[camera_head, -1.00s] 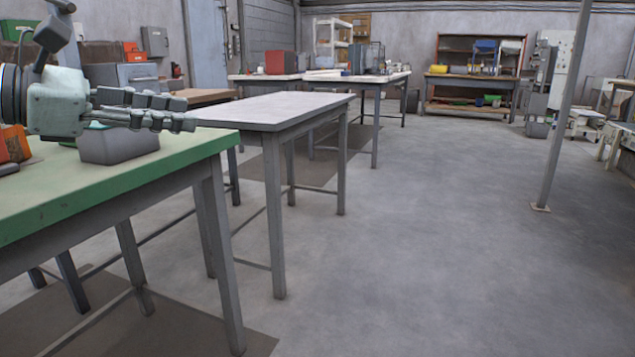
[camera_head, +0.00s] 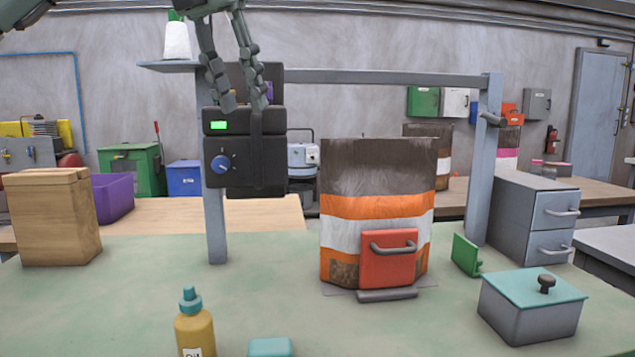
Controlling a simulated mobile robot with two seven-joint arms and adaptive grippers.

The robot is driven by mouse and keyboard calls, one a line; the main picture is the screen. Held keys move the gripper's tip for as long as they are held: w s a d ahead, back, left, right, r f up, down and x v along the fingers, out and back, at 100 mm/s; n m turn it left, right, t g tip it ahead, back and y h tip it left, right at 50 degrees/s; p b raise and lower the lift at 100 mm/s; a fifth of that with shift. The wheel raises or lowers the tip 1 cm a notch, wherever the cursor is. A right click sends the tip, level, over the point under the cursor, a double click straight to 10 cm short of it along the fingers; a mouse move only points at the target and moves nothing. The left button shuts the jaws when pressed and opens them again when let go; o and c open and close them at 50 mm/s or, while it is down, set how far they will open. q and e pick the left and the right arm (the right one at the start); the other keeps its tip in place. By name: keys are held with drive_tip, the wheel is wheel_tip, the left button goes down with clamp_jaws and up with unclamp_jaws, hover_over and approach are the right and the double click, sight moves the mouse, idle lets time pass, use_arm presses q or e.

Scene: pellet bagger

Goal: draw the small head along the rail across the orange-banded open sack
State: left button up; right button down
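The small head (camera_head: 245,150) is a black box with a green display and a blue knob. It hangs at the left end of the grey rail (camera_head: 390,78). The orange-banded sack (camera_head: 377,207), brown with orange and white bands, stands upright under the rail, right of the head. A red plate with a grey handle is at its front. My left gripper (camera_head: 244,105) points down in front of the head's upper part, its fingers apart. Whether it touches the head I cannot tell. My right gripper is not in view.
On the green bench stand a wooden box (camera_head: 55,220) at left, a yellow bottle (camera_head: 195,328) in front, and a teal-lidded grey box (camera_head: 532,310) and a grey drawer unit (camera_head: 522,215) at right. Rail posts flank the sack. A white bottle (camera_head: 177,38) stands on the shelf.

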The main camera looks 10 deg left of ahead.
sight(253, 130)
use_arm(q)
drive_tip(key=x, duration=0.7)
drive_tip(key=shift+d+f, duration=0.2)
drive_tip(key=shift+f, duration=0.1)
clamp_jaws()
